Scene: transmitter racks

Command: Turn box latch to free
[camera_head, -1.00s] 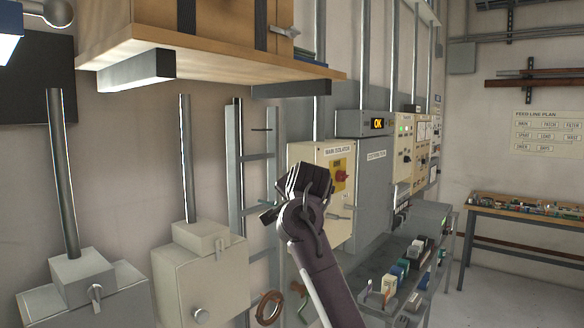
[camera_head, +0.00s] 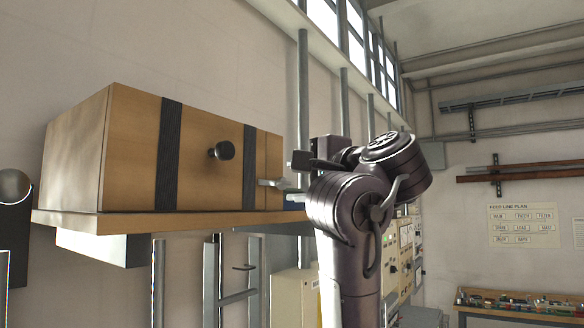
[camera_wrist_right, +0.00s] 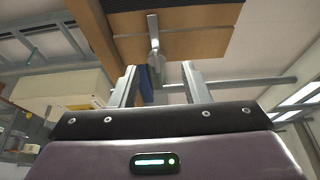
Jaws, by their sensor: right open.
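A wooden box (camera_head: 135,150) with two black straps and a dark round knob (camera_head: 222,150) sits on a wooden shelf. A small metal latch (camera_head: 270,183) sticks out at the right end of the box's front. My right gripper (camera_head: 293,180) is just to the right of the latch, pointing at the box. In the right wrist view the latch (camera_wrist_right: 153,35) hangs as a pale lever from the wooden face. There my right gripper (camera_wrist_right: 160,80) is open, its two fingers apart, with the latch's lower end between or just beyond their tips. Contact cannot be told.
The shelf's wooden edge (camera_head: 160,222) runs just below the latch, with a bracket beneath. Vertical pipes (camera_head: 304,90) rise along the wall behind my right arm. Electrical cabinets (camera_head: 400,255) stand behind the arm. A bench (camera_head: 520,301) stands far right.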

